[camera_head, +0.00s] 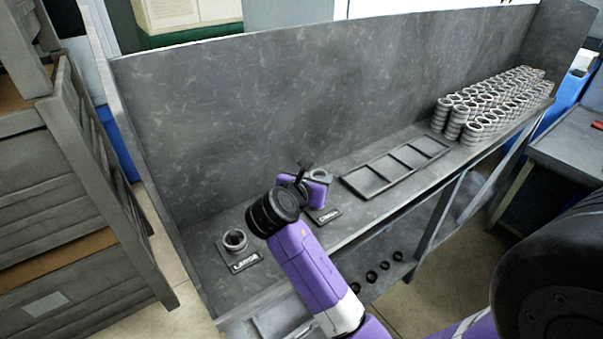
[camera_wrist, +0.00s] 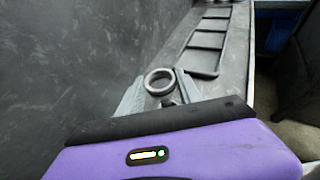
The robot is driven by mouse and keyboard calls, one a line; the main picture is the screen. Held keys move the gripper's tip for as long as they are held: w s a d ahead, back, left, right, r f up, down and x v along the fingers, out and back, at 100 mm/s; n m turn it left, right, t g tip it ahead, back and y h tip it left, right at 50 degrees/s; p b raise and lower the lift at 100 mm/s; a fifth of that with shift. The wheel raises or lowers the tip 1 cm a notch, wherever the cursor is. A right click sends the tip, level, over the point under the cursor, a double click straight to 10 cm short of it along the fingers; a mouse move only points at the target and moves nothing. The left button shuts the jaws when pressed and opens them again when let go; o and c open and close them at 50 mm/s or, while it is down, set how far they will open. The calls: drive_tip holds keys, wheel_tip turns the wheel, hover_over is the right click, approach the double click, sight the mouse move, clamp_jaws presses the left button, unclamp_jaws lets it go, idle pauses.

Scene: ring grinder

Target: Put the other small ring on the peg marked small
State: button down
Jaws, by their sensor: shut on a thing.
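My gripper (camera_wrist: 160,92) is shut on a small grey metal ring (camera_wrist: 159,74), which shows between the two fingertips in the wrist view. In the head view the gripper is partly hidden behind my wrist, and the ring (camera_head: 321,176) shows just past it, above the place marked small. The small label (camera_head: 326,216) lies on the bench in front. The small peg is mostly hidden, and I cannot tell whether the ring is around it or only above it.
The peg marked large (camera_head: 236,240) stands to the left with a ring stack around it. An empty divided tray (camera_head: 396,167) lies to the right. Many stacked rings (camera_head: 487,105) fill the bench's far right. A high grey back panel (camera_head: 290,100) runs behind.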

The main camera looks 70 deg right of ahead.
drive_tip(key=shift+f+b, duration=2.9)
drive_tip(key=shift+b, duration=0.9)
drive_tip(key=shift+a+r+p, duration=0.1)
drive_tip(key=shift+p, duration=1.5)
drive_tip(key=shift+f, duration=0.65)
drive_tip(key=c, duration=1.1)
unclamp_jaws()
drive_tip(key=p+v, duration=0.4)
drive_tip(key=shift+w+a+r, duration=0.1)
drive_tip(key=shift+a+r, duration=0.1)
drive_tip(key=p+v, duration=0.5)
drive_tip(key=v, duration=0.1)
drive_tip(key=shift+a+p, duration=0.3)
drive_tip(key=shift+p, duration=0.05)
